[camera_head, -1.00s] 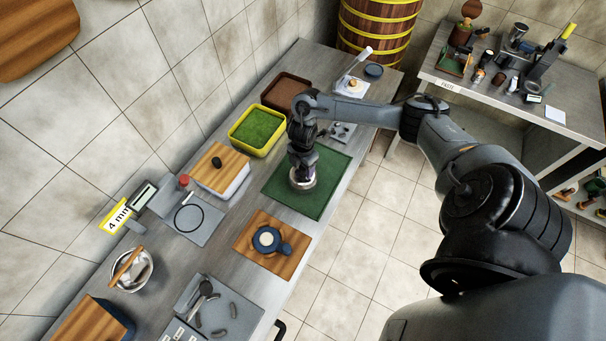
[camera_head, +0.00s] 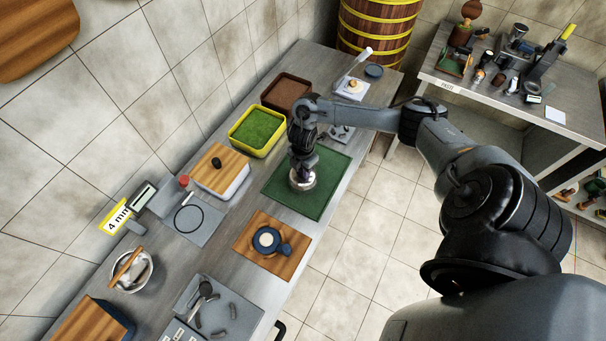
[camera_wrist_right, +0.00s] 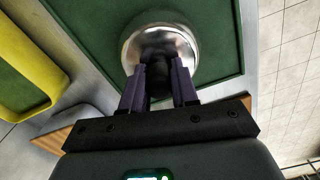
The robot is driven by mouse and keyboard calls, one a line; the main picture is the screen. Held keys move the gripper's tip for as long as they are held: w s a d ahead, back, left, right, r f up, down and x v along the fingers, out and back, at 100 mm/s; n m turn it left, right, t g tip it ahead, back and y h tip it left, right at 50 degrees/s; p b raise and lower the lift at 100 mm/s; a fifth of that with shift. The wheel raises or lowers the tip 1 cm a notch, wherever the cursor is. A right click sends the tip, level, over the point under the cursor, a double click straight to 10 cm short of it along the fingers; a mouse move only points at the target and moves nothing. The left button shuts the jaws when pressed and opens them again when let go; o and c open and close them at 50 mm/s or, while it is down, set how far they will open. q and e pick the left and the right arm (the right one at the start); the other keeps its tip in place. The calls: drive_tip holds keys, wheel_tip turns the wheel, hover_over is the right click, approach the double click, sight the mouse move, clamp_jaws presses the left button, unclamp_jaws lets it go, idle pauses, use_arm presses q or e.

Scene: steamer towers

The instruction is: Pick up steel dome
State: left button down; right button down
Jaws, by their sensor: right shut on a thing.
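The steel dome (camera_head: 303,183) is a shiny rounded piece on the green mat (camera_head: 324,199). It also shows in the right wrist view (camera_wrist_right: 160,36), at the top centre, over the green mat. My right gripper (camera_head: 302,170) reaches down to the dome from above. In the right wrist view its two fingers (camera_wrist_right: 158,72) are shut on the dark knob at the dome's middle. I cannot tell whether the dome touches the mat or is slightly above it. My left gripper is not in view.
A yellow-rimmed green tray (camera_head: 258,131) and a brown tray (camera_head: 287,94) stand behind the mat. A wood-lidded box (camera_head: 239,181) is to the left. Bare green mat surrounds the dome.

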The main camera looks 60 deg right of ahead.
drive_tip(key=shift+r, duration=0.2)
drive_tip(key=shift+r, duration=0.55)
wheel_tip(320, 180, up, 3)
drive_tip(key=shift+w+f, duration=0.1)
drive_tip(key=shift+f, duration=0.1)
drive_tip(key=s+d+r, duration=0.7)
drive_tip(key=s, duration=0.2)
drive_tip(key=shift+s+b, duration=0.15)
drive_tip(key=shift+b, duration=0.15)
drive_tip(key=shift+d, duration=0.1)
drive_tip(key=c, duration=1.4)
unclamp_jaws()
clamp_jaws()
